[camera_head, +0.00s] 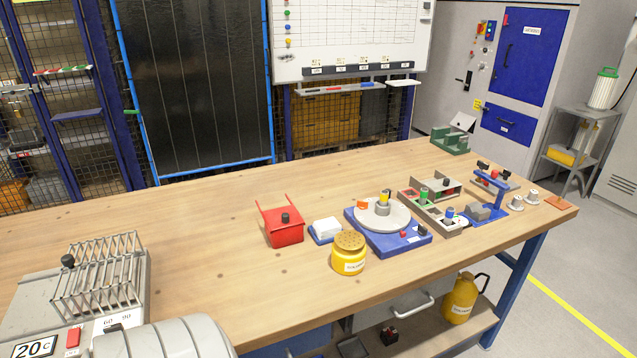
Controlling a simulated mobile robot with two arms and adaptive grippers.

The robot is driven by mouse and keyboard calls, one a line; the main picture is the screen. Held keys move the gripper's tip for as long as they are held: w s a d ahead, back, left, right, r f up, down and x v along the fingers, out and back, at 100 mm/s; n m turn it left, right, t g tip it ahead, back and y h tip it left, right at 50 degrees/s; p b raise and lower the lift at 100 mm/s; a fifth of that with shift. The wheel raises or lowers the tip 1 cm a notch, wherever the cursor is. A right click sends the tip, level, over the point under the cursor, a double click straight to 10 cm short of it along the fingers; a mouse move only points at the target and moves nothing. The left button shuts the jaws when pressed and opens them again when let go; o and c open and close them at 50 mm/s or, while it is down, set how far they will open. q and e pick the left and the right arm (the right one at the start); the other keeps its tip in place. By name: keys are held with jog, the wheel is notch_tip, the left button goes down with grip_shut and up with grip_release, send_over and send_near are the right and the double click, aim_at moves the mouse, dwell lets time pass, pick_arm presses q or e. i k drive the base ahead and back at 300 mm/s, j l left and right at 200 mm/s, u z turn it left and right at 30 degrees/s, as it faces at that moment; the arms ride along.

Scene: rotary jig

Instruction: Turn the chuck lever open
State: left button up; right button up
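The rotary jig is on the right half of the wooden bench. It has a blue base (384,246) and a round light grey turntable (364,219). A small grey chuck (382,208) with a yellow and black top stands on the turntable, with an orange piece (362,204) beside it. A red knob (403,234) and a black knob (422,231) sit on the base's front right. I cannot tell which part is the chuck lever or how it is set. Neither of my grippers is in view.
A yellow canister (348,254) stands just in front of the jig. A white block on a blue tray (312,238) and a red bin (284,234) are to its left. A grey parts tray (418,216) and a blue stand (480,217) are to its right. The bench's left-middle (200,240) is clear.

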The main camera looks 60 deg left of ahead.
aim_at(361, 204)
jog(key=u, duration=1.35)
